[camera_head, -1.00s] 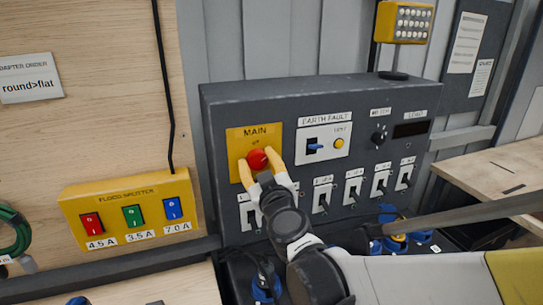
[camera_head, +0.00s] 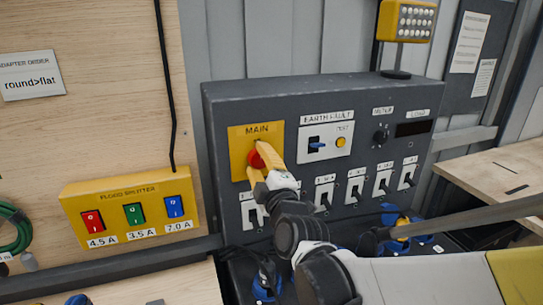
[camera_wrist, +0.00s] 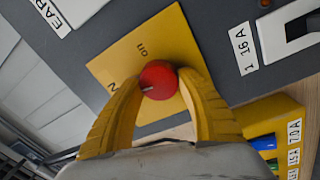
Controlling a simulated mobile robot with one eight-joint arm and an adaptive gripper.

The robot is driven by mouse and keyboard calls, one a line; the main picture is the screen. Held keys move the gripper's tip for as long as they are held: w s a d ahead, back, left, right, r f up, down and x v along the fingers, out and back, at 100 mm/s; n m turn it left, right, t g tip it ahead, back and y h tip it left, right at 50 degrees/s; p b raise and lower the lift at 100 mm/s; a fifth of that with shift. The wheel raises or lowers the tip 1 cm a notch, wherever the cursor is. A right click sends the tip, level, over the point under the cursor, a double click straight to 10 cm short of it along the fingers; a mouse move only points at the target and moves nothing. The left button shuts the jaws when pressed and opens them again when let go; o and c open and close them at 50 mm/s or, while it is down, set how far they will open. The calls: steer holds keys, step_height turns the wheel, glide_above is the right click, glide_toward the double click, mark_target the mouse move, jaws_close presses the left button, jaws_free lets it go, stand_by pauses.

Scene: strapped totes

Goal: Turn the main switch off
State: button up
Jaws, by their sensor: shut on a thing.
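The main switch is a round red knob (camera_head: 256,159) on a yellow plate (camera_head: 237,174) labelled MAIN, at the left of the dark grey panel. My gripper (camera_head: 261,157) is at the knob and partly covers it in the head view. In the wrist view, the yellow fingers (camera_wrist: 158,82) of my gripper close on both sides of the red knob (camera_wrist: 157,76). A short mark shows on the knob's face. The wrist view is turned, so the plate's lettering looks tilted.
The dark grey panel (camera_head: 225,105) also carries an earth fault unit (camera_head: 326,142), a rotary knob (camera_head: 381,136) and a row of breakers (camera_head: 356,188). A yellow flood splitter (camera_head: 130,205) is at the left. A yellow lamp (camera_head: 405,21) stands above the panel.

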steer(key=shift+n, duration=1)
steer(key=o, duration=1.2)
steer(key=shift+a, duration=0.1)
steer(key=v, duration=1.2)
